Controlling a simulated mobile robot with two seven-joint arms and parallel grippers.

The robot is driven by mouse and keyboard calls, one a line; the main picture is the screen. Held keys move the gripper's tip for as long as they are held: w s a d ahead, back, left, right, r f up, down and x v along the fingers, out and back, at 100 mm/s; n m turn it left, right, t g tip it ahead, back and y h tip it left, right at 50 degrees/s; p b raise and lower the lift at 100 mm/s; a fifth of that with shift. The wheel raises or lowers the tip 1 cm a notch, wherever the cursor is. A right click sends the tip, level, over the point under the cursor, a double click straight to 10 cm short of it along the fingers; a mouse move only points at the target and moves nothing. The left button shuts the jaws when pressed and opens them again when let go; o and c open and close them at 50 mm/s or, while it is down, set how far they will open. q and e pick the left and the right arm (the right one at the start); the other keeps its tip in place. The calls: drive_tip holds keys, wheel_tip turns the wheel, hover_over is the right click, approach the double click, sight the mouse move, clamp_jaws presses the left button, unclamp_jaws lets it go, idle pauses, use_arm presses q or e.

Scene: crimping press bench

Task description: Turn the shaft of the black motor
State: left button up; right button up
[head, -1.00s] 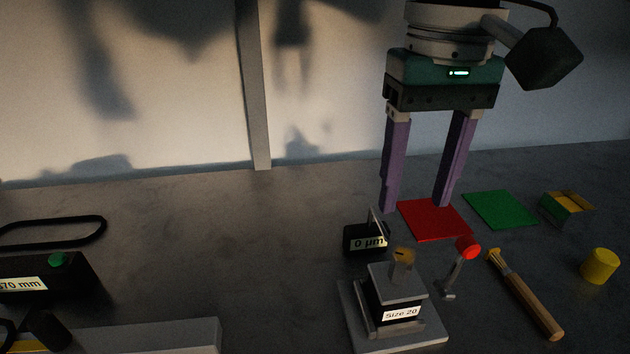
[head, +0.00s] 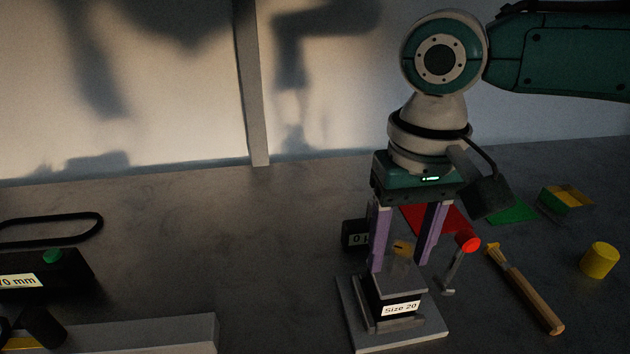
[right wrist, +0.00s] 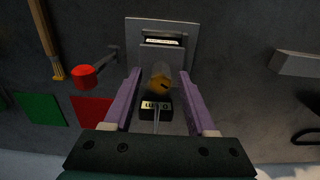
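The black motor (head: 381,302) with a "Size 20" label sits between grey plates on a grey base. Its short shaft (head: 401,250) with a brass-coloured top stands up from the upper plate. In the right wrist view the shaft (right wrist: 160,79) shows between my fingers. My right gripper (head: 401,266) points down over the motor, with its two purple fingers apart on either side of the shaft. A gap shows on both sides in the right wrist view (right wrist: 160,76), so the gripper is open and empty. My left gripper is not in view.
A lever with a red knob (head: 467,243) stands just right of the motor. A black gauge (head: 352,234) is close behind it. A brush (head: 530,292), a yellow cylinder (head: 599,260) and red (head: 445,217) and green mats lie right.

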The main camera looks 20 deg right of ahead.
clamp_jaws()
drive_tip(key=shift+r, duration=0.1)
idle(0.4)
drive_tip(key=n+p, duration=0.2)
drive_tip(key=p, duration=0.1)
drive_tip(key=shift+r+n, duration=0.1)
drive_tip(key=shift+n, duration=0.2)
drive_tip(key=shift+a+n+p, duration=0.1)
drive_tip(key=shift+n+p, duration=0.75)
drive_tip(key=shift+n, duration=0.85)
drive_tip(key=shift+o, duration=0.3)
unclamp_jaws()
